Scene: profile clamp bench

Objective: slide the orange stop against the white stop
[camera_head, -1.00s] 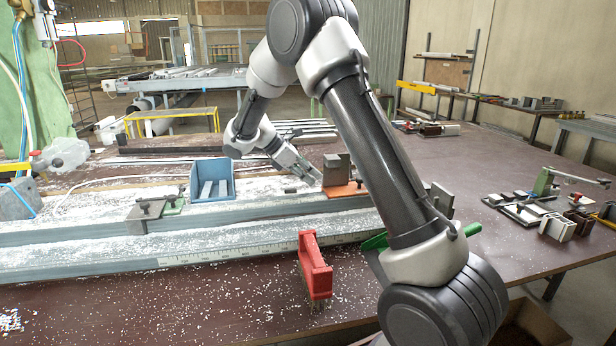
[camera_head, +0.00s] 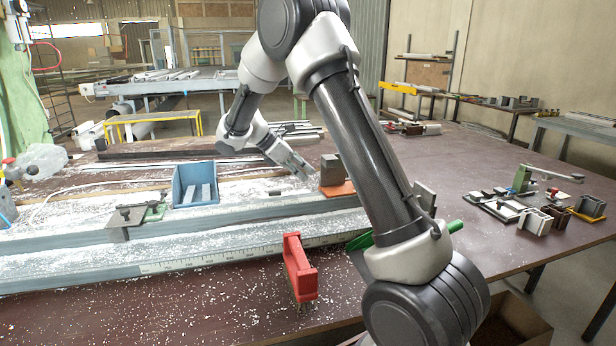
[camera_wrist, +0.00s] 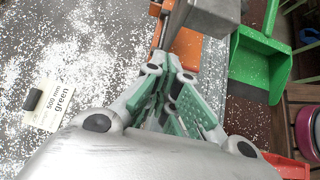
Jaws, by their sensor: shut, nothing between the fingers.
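The orange stop (camera_head: 337,189) is an orange base with a grey-brown block on top, sitting on the long rail (camera_head: 100,250) left of my arm in the head view. My gripper (camera_head: 304,171) is shut and empty, low at the left side of that block. In the wrist view my closed fingers (camera_wrist: 166,78) point at the orange stop (camera_wrist: 188,52); whether they touch it is hard to tell. A grey upright block (camera_head: 425,197) stands farther right on the rail, partly behind my arm. Its base is hidden, so I cannot tell whether it is the white stop.
A blue bin (camera_head: 194,185) and a green-and-grey clamp (camera_head: 140,214) sit to the left. A red brush (camera_head: 299,268) and a green dustpan (camera_wrist: 260,62) are in front. A "500 mm green" card (camera_wrist: 55,105) lies among white chips.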

